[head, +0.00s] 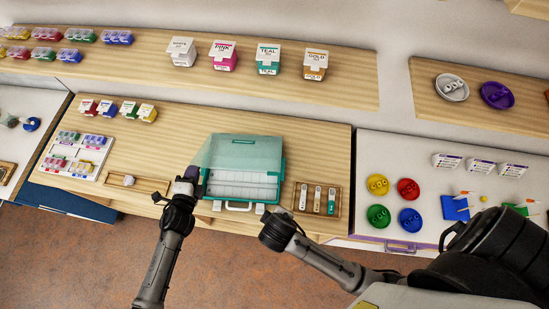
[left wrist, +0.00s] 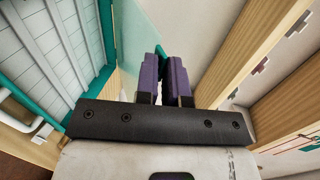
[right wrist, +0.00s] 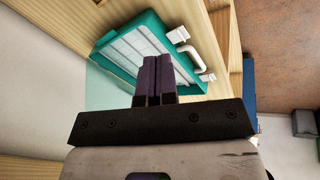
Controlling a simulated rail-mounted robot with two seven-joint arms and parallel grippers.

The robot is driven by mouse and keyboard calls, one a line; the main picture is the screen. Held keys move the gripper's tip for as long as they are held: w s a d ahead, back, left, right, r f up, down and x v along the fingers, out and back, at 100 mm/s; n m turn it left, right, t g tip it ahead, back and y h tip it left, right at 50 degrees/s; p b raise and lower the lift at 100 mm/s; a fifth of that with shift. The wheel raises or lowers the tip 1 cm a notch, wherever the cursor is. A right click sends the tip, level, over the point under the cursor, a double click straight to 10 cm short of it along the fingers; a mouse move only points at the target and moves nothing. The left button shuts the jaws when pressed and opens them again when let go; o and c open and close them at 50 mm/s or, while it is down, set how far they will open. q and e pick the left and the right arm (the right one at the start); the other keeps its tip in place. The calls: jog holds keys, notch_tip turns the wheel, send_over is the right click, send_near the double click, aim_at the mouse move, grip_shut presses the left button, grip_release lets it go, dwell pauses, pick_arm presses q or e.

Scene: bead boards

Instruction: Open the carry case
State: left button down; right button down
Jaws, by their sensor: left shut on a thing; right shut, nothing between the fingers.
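The teal carry case (head: 240,203) stands on the wooden desk, its white compartment tray showing. Its see-through teal lid (head: 248,150) is raised at a slant over the back part; the exact angle is hard to tell. The handle (head: 236,207) and pale latches are at the front. My left gripper (head: 189,180) is at the case's left side, shut on the lid's edge; the lid shows as a teal sheet behind the purple fingers (left wrist: 166,78). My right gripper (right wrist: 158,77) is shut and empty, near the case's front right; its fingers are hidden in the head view.
A wooden tray with labelled tubes (head: 317,200) lies close right of the case. A small wooden tray (head: 135,184) and a white bead board (head: 73,160) lie left. Small colored boxes (head: 118,111) stand behind at left. Labelled bins line the back shelf (head: 340,85).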

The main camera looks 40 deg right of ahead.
notch_tip(320, 180, down, 5)
jog(key=s+a+n+t+h, duration=0.1)
jog(key=s+n+t+h, duration=0.1)
jog(key=n+t+h, duration=1)
jog(key=w+d+r+n+y, duration=0.1)
jog(key=w+d+r+n, duration=0.6)
jog(key=w+n, duration=0.3)
jog(key=shift+w+r+n+g, duration=0.15)
jog(key=shift+r+n+g, duration=0.15)
jog(key=shift+r+n, duration=0.3)
jog(key=shift+f, duration=0.1)
